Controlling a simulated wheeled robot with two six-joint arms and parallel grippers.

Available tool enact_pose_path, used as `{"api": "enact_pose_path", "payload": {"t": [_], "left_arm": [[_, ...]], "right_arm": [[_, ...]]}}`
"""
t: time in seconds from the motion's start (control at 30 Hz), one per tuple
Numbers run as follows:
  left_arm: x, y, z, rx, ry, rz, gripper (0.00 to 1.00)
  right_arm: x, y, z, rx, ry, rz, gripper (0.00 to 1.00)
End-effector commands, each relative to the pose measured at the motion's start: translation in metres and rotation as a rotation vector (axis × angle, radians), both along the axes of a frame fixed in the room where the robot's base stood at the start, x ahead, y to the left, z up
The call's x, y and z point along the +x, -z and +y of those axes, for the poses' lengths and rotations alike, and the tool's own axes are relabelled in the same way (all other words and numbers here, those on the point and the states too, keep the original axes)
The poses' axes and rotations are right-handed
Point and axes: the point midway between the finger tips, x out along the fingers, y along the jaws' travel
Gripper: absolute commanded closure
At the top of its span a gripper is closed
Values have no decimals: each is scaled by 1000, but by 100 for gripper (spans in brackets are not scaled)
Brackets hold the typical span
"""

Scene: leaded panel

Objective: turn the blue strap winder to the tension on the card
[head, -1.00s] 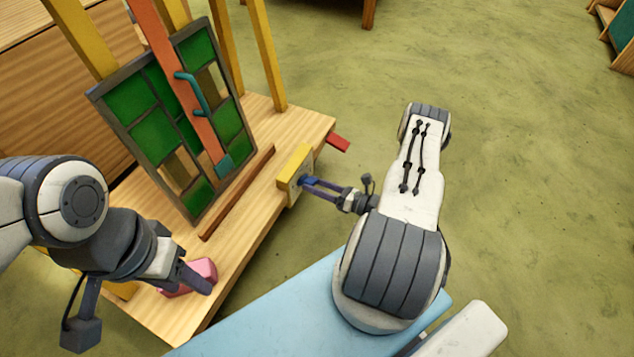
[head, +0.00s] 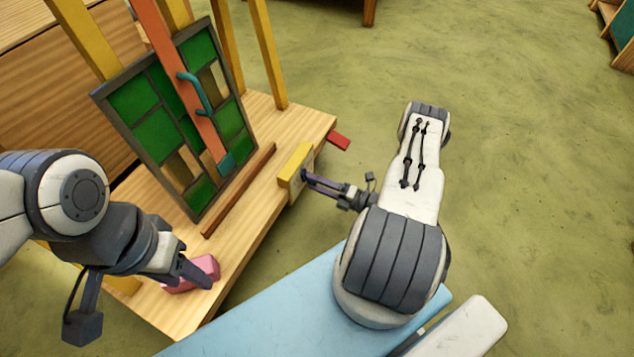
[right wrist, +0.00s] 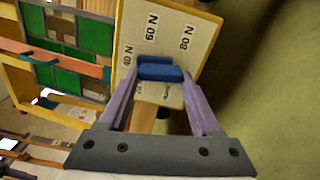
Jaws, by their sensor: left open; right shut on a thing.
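My right gripper (right wrist: 160,78) is shut on the winder, one finger at each side. In the head view my right gripper (head: 306,177) reaches the yellow-edged dial block (head: 294,168) on the bench edge; the winder is mostly hidden there. I cannot make out which mark it points to. My left gripper (head: 195,270) is open, beside a pink block (head: 200,274). I cannot identify the card.
A leaded panel (head: 152,101) with green panes leans on a yellow-legged stand on the wooden bench (head: 262,210). An orange bar with a teal handle (head: 194,91) crosses it. A brown strip (head: 240,190) lies before it. A red piece (head: 338,141) sticks out at the bench end.

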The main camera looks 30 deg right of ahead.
Motion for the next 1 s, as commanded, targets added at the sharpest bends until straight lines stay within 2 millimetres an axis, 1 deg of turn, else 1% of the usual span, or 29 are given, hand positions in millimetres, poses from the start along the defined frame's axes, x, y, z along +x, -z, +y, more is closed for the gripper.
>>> {"api": "enact_pose_path", "payload": {"t": [0.03, 0.3, 0.87, 0.9, 0.97, 1.0], "left_arm": [[0, 0, 0, 0, 0, 0, 50], [0, 0, 0, 0, 0, 0, 50], [0, 0, 0, 0, 0, 0, 50], [0, 0, 0, 0, 0, 0, 50], [0, 0, 0, 0, 0, 0, 50], [0, 0, 0, 0, 0, 0, 50]], "right_arm": [[0, 0, -3, 22, 9, 14, 91], [0, -1, -4, 116, 10, 70, 91], [0, 0, -4, 143, 11, 86, 91], [0, 0, -4, 143, 11, 86, 31], [0, -1, -3, 143, 10, 86, 8], [0, -1, -3, 144, 9, 85, 5]]}}
